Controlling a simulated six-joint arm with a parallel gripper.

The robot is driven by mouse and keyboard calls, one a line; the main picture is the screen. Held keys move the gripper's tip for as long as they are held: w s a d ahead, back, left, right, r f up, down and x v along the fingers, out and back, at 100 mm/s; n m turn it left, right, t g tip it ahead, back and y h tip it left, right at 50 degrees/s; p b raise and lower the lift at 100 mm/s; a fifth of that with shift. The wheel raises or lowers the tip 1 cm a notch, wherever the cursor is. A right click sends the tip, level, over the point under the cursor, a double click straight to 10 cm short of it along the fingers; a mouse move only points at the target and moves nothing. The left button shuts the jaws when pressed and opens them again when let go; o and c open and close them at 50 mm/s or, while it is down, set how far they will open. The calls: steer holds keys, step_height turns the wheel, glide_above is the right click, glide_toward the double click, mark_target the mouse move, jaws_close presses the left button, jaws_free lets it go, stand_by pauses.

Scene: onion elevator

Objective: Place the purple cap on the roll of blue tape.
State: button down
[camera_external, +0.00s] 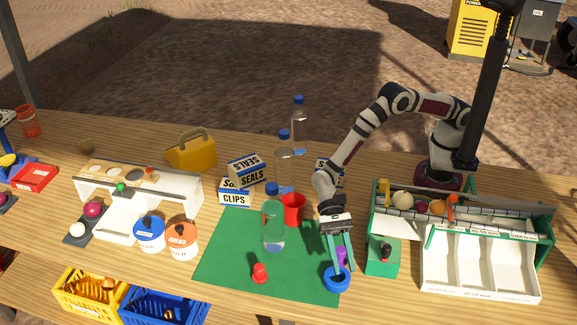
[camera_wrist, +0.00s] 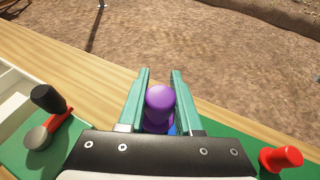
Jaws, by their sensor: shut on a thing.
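The purple cap (camera_external: 341,255) is between the fingers of my gripper (camera_external: 342,262), near the front right corner of the green mat. In the wrist view the purple cap (camera_wrist: 159,102) stands between the two green fingers of my gripper (camera_wrist: 161,98), which is shut on it. The roll of blue tape (camera_external: 336,279) lies on the mat directly below my fingertips. A sliver of the blue tape (camera_wrist: 173,129) shows beside the cap in the wrist view. I cannot tell whether the cap touches the tape.
A small red piece (camera_external: 260,273) stands on the green mat (camera_external: 225,262) to the left. A clear bottle (camera_external: 273,225) and a red cup (camera_external: 293,210) stand behind it. A green box with a lever (camera_external: 382,262) is close on the right, beside a white sorting tray (camera_external: 480,290).

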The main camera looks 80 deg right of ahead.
step_height(320, 180, down, 4)
steer(key=shift+a+f, duration=0.1)
steer(key=shift+a, duration=0.05)
steer(key=c, duration=0.6)
jaws_free()
